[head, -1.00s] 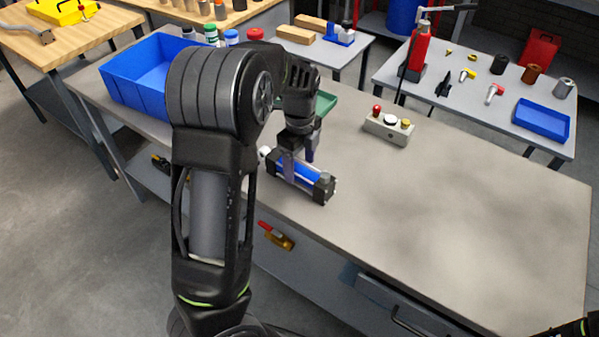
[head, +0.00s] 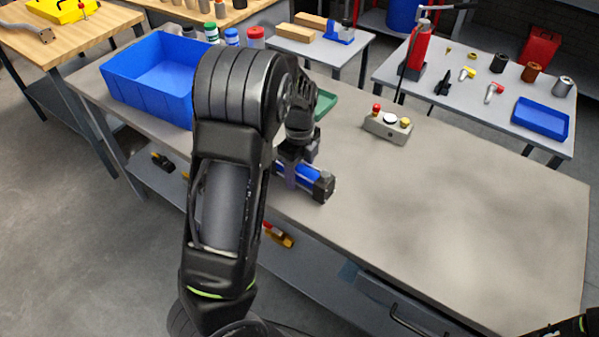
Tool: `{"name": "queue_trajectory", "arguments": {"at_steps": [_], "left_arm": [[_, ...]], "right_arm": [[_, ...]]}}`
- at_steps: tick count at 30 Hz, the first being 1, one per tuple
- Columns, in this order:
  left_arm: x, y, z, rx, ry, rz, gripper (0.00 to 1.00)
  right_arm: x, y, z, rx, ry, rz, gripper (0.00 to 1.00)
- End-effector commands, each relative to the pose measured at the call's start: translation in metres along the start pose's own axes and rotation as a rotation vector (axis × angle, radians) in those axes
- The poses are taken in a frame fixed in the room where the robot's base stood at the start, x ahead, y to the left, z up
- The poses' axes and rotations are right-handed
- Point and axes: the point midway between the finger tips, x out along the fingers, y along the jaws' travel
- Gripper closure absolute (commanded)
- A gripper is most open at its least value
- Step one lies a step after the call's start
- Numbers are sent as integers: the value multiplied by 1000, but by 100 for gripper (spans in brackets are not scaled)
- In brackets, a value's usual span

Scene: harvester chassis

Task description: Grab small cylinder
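The small cylinder (head: 313,184) is blue with dark end caps and lies on the grey workbench (head: 440,220), near its front edge. My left gripper (head: 291,180) points down over the cylinder's left part. One finger shows in front of the blue body. The other finger is hidden, so I cannot tell whether the gripper is open or closed on it. My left arm hides the cylinder's left end. At the bottom right corner only a dark piece of my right arm shows; its gripper is out of view.
A blue bin (head: 155,75) stands at the bench's left end, with several capped bottles behind it. A green tray (head: 325,104) is partly hidden behind my arm. A grey button box (head: 388,124) sits at the back edge. The bench's right half is clear.

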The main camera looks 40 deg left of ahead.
Motion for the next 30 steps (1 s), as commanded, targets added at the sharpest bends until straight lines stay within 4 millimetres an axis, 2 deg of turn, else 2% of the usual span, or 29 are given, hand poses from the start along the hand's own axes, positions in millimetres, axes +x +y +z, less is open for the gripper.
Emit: {"name": "queue_trajectory", "arguments": {"at_steps": [2, 20, 30], "left_arm": [[0, 0, 0, 0, 0, 0, 49], [0, 0, 0, 0, 0, 0, 98], [0, 0, 0, -1, 0, 0, 100]], "right_arm": [[0, 0, 0, 0, 0, 0, 52], [0, 0, 0, 0, 0, 0, 52], [0, 0, 0, 0, 0, 0, 52]]}}
